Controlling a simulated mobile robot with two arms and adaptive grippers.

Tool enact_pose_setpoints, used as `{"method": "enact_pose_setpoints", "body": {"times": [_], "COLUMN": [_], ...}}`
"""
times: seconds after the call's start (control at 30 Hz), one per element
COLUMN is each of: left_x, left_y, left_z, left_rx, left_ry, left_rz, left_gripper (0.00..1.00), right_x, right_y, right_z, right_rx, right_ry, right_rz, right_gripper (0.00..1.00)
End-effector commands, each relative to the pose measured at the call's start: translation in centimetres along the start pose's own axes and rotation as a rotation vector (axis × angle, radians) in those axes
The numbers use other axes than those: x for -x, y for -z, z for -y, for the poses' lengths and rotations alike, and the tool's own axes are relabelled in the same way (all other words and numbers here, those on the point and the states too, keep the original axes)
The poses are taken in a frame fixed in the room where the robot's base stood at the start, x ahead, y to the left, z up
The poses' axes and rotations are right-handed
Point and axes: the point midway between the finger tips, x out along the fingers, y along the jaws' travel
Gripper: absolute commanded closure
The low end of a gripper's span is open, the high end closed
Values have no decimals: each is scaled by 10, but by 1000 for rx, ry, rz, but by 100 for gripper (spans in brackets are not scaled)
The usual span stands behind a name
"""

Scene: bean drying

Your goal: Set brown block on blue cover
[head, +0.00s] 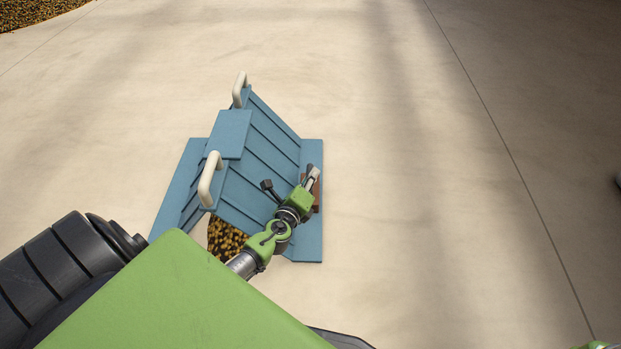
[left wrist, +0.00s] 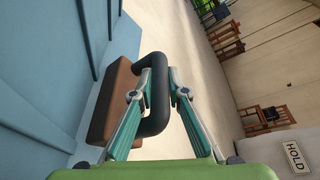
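The brown block (head: 317,188) is at the right flange of the blue cover (head: 262,150), mostly hidden behind my left gripper (head: 312,176) in the head view. The left wrist view shows the block (left wrist: 117,98) with a black loop handle (left wrist: 158,92). The fingers of my left gripper (left wrist: 162,70) close in on both sides of the handle's bar and appear to grip it. The block lies close along the cover's blue surface (left wrist: 45,60). I cannot tell whether it rests on the flange or hovers just over it.
The cover has two white handles (head: 210,180) and stands over a pile of beans (head: 226,238). More beans (head: 35,12) lie at the far left. Pale open floor surrounds the cover. The wrist view shows wooden furniture (left wrist: 265,115) and a HOLD sign (left wrist: 295,157).

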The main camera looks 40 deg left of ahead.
Motion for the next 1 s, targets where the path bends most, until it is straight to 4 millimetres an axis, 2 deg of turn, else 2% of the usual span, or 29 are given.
{"method": "enact_pose_setpoints", "body": {"times": [0.07, 0.5, 0.67, 1.0], "left_x": [0, 2, 28, 97], "left_y": [0, -3, -2, -2], "left_z": [0, 5, 3, 3], "left_rx": [-1, -1, -1, -1], "left_ry": [0, 0, -3, -2], "left_rz": [-1, -1, -3, -2], "left_gripper": [69, 69, 69, 69], "right_x": [0, -6, -13, -26], "right_y": [0, -3, -6, -10], "right_z": [0, -1, -3, -6], "right_rx": [0, 0, 1, 1], "right_ry": [0, 0, 0, 0], "right_rz": [0, 1, 2, 3], "right_gripper": [60, 60, 60, 60]}}
